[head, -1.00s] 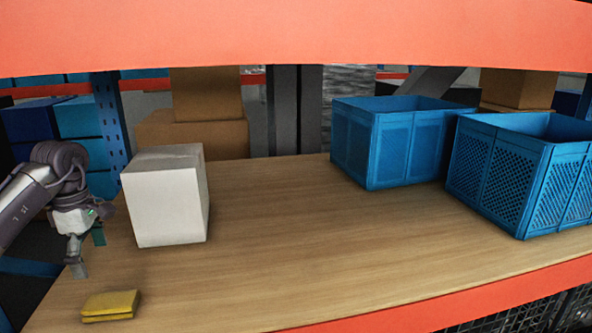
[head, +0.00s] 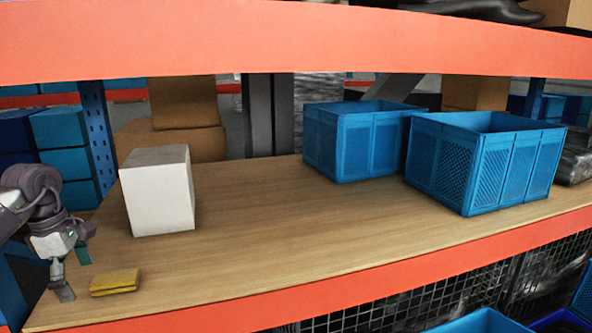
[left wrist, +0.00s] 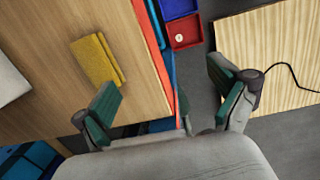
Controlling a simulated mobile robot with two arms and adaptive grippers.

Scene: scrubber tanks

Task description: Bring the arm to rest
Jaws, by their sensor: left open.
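My left gripper (head: 74,273) is at the left end of the wooden shelf (head: 260,230) in the head view. It is open and empty, with its green-padded fingers wide apart in the left wrist view (left wrist: 165,108). A folded yellow cloth-like item (head: 116,282) lies on the shelf just right of the gripper, apart from it. It also shows in the left wrist view (left wrist: 98,60), beyond the left finger. My right gripper is in neither view.
A white box (head: 160,195) stands behind the yellow item. Two blue crates (head: 340,145) (head: 480,165) stand at the right. An orange beam (head: 280,42) crosses above the shelf. The middle of the shelf is clear. A red bin (left wrist: 184,32) shows below the shelf's edge.

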